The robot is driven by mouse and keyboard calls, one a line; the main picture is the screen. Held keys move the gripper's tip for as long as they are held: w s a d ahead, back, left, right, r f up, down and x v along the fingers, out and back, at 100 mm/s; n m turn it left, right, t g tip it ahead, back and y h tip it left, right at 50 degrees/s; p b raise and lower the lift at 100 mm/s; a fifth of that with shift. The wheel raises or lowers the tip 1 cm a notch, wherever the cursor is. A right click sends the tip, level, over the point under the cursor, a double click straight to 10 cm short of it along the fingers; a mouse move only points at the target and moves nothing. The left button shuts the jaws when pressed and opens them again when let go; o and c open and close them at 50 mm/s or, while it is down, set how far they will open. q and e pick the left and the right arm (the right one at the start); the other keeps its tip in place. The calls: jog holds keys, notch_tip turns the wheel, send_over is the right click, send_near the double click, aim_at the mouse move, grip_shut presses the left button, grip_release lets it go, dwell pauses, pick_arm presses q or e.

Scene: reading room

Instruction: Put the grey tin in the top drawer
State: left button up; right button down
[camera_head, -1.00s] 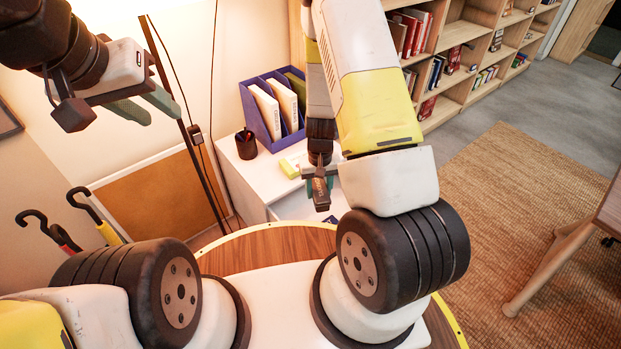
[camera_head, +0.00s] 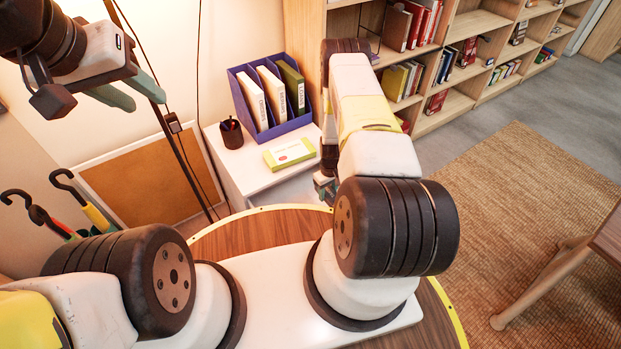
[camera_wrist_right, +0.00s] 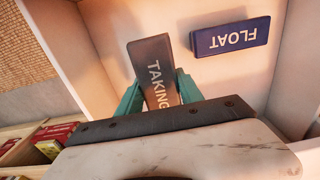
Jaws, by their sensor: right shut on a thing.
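The grey tin (camera_wrist_right: 153,62), a dark grey block lettered "TAKING", is between the teal fingers of my right gripper (camera_wrist_right: 160,92) in the right wrist view. The gripper is shut on it. Around it is the pale inside of an open drawer (camera_wrist_right: 105,52); I cannot tell whether the tin touches the floor of it. In the head view my right gripper (camera_head: 324,187) is low at the right of the white cabinet (camera_head: 228,165), and my arm hides most of it and the drawer. My left gripper (camera_head: 130,90) is open and empty at upper left.
A blue block lettered "FLOAT" (camera_wrist_right: 230,37) lies in the drawer beside the tin. On the cabinet are a blue file holder (camera_head: 268,125), a dark pen cup (camera_head: 231,133) and a yellow-green box (camera_head: 289,153). A bookshelf (camera_head: 455,60) stands behind; umbrellas (camera_head: 85,205) stand at left.

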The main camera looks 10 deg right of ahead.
aim_at(327, 203)
notch_tip(327, 203, down, 8)
jog(key=shift+r, duration=0.2)
jog(key=shift+f, duration=0.1)
jog(key=c, duration=0.8)
grip_release()
jog(key=shift+o, duration=0.2)
